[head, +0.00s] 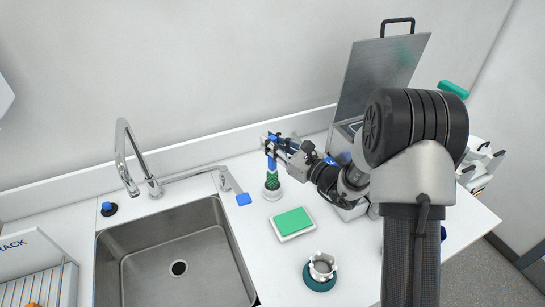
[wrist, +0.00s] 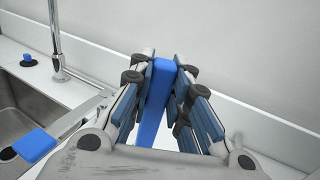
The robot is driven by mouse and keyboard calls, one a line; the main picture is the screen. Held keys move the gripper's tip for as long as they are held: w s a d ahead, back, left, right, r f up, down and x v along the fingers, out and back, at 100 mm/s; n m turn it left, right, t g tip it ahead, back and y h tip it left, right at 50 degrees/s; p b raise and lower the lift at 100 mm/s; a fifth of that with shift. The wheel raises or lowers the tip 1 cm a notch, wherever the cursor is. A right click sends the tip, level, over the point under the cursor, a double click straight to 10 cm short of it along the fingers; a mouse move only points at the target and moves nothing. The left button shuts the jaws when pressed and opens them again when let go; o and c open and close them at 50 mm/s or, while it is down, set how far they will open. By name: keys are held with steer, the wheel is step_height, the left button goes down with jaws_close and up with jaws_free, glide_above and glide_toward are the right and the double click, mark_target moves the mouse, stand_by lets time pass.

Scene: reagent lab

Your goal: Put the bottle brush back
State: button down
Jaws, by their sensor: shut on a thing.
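The bottle brush (head: 272,171) has a blue handle and green bristles. It is upright on the counter to the right of the sink, with its bristle end at a small white round holder (head: 272,194). The lower bristles appear to be inside the holder's rim; how deep I cannot tell. My gripper (head: 272,147) is shut on the upper part of the blue handle. In the wrist view the handle (wrist: 157,95) stands between the two finger pads, and the bristles and holder are hidden.
A steel sink (head: 178,210) with a tap (head: 128,165) lies left. A blue-ended lever (head: 243,199) is close beside the holder. A green sponge on a white dish (head: 284,236) and a teal-based round item (head: 320,286) are in front. An open-lidded metal box (head: 375,80) stands behind right.

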mark_target(272, 162)
steer(key=shift+f+b, duration=0.5)
steer(key=shift+f, duration=1.5)
steer(key=shift+f, duration=0.25)
steer(key=c, duration=1.5)
jaws_free()
steer(key=shift+r, duration=0.15)
